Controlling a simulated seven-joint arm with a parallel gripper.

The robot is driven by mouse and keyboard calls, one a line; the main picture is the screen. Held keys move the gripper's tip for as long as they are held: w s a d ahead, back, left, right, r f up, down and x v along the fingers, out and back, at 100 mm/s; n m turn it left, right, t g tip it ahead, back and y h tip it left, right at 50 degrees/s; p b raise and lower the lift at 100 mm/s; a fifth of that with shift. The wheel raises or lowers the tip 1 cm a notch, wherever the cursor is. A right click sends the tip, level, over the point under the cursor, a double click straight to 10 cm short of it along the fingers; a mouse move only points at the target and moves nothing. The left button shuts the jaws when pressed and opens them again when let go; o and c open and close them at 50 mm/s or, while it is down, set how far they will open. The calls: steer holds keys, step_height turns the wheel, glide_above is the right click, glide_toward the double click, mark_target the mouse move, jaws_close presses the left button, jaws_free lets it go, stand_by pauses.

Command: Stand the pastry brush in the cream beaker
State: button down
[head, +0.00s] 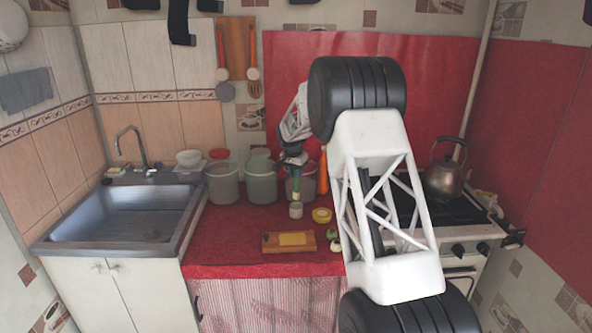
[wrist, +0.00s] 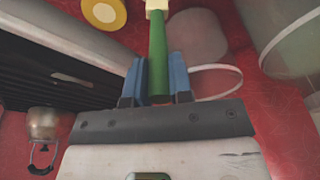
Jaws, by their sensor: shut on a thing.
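My gripper (head: 294,163) is shut on the green handle of the pastry brush (head: 298,186). The wrist view shows the blue fingers (wrist: 157,82) on both sides of the green brush handle (wrist: 158,50), with a pale part at its far end. In the head view the brush hangs about upright, pale end down, above or at the rim of the cream beaker (head: 296,211). I cannot tell whether its tip is inside. The beaker stands on the red counter; a pale grey cylinder (wrist: 197,37) beside the brush in the wrist view looks like it.
Several translucent jars (head: 262,183) stand behind the beaker, and an orange bottle (head: 323,173) is near them. A yellow round item (head: 322,215) sits right of the beaker. A wooden board (head: 289,242) lies in front. A kettle (head: 445,180) stands on the stove. Counter left of the board is clear.

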mark_target(296, 192)
steer(key=shift+s+a+x, duration=0.1)
steer(key=shift+s+x, duration=0.05)
steer(key=shift+x, duration=0.85)
steer(key=shift+s+a+x, duration=0.15)
steer(key=shift+s+x, duration=0.05)
steer(key=shift+x, duration=0.75)
steer(key=shift+s+a+x, duration=0.1)
steer(key=shift+s+x, duration=0.05)
steer(key=shift+x, duration=0.85)
steer(key=shift+f, duration=0.2)
steer(key=c, duration=0.9)
jaws_free()
steer(key=shift+c, duration=0.2)
steer(key=shift+r, duration=0.1)
steer(key=d+v, duration=0.1)
steer(key=v, duration=0.6)
steer(key=shift+a+r, duration=0.3)
steer(key=shift+a, duration=0.25)
steer(key=shift+s, duration=0.15)
